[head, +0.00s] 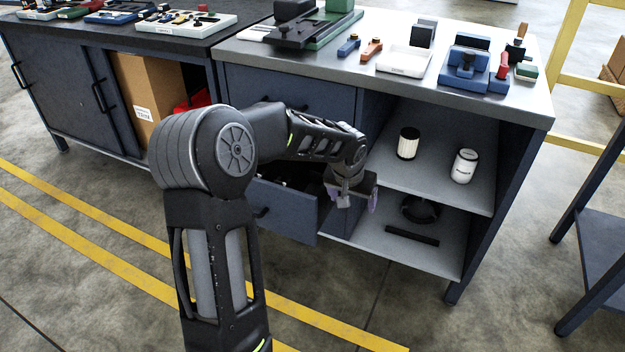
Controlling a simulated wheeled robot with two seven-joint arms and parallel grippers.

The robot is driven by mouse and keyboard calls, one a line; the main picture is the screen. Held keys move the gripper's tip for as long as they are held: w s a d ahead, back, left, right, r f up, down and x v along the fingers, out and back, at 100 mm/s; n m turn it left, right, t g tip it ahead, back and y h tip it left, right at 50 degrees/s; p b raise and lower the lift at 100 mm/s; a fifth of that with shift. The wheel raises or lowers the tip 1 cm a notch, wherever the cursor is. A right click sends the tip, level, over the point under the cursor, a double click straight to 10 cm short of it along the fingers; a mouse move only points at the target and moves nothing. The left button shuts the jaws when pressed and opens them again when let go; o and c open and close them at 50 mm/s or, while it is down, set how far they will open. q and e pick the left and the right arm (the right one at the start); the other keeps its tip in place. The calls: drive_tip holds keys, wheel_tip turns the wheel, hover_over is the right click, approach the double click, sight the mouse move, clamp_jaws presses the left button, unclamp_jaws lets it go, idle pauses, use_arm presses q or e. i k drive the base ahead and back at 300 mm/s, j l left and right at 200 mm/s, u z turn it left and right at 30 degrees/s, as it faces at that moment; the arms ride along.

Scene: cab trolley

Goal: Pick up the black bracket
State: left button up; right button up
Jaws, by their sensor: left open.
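A long flat black piece (411,235), which may be the black bracket, lies at the front of the lower shelf (440,256) of the open cabinet. Its exact shape is too small to tell. Behind it on the same shelf is a round black ring-like part (420,211). My left gripper (352,198) is open, pointing down, with purplish finger pads. It is in front of the cabinet, left of both black parts and apart from them in the picture. My right gripper is not in view.
An open drawer (284,212) juts out left of the shelves, partly behind my arm. The upper shelf (437,180) holds a cream-and-black cylinder (408,143) and a white canister (464,166). Tools and trays crowd the worktop (520,101). A dark table (606,245) stands at right.

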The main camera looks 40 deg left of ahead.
sight(315, 181)
drive_tip(key=i+j, duration=0.1)
drive_tip(key=j, duration=0.3)
drive_tip(key=i+j, duration=0.15)
drive_tip(key=j, duration=0.25)
drive_tip(key=i+j, duration=0.1)
drive_tip(key=j, duration=0.3)
